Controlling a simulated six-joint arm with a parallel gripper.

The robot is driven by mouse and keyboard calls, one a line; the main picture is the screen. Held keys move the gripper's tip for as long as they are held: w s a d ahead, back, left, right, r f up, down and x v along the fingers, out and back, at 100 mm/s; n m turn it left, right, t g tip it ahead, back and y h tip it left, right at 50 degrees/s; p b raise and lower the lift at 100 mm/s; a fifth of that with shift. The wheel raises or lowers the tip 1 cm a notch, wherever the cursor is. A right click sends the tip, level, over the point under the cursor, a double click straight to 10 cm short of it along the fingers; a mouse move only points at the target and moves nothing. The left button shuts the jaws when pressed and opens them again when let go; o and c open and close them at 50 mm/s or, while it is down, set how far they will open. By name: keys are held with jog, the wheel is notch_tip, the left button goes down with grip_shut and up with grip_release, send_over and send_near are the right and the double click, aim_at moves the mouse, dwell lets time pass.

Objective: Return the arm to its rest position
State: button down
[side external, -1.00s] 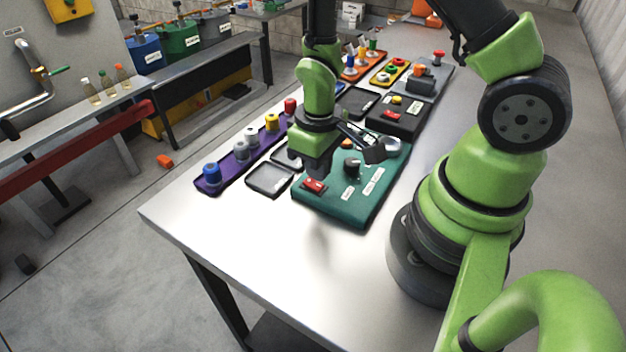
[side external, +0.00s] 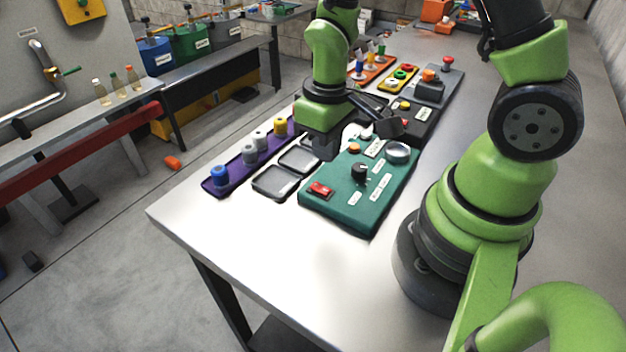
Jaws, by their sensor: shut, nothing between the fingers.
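My gripper (side external: 324,152) hangs from the green arm, pointing down above the left edge of the teal control panel, near the grey trays. It is shut and holds nothing. The teal panel (side external: 345,212) lies on the table with a red rocker switch (side external: 320,190), a black knob (side external: 359,172), an orange button (side external: 354,148) and a round gauge (side external: 398,152). Nothing is visibly touching my gripper, though its fingertips are hard to make out.
A purple tray (side external: 207,186) with blue, grey, white and yellow pieces lies left of two grey trays (side external: 273,182). Black, yellow and orange panels stand behind, with a grey box with a red button (side external: 447,62).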

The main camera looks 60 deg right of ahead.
jog(key=s+a+r+m+t+y, duration=0.1)
jog(key=s+r+m+t, duration=0.1)
jog(key=r, duration=0.8)
jog(key=s+a+r+m+t+y, duration=0.1)
jog(key=s+r+t, duration=0.4)
jog(key=r, duration=0.5)
jog(key=shift+s+a+r+m, duration=0.3)
jog(key=shift+s+a+m, duration=0.3)
jog(key=shift+s, duration=0.3)
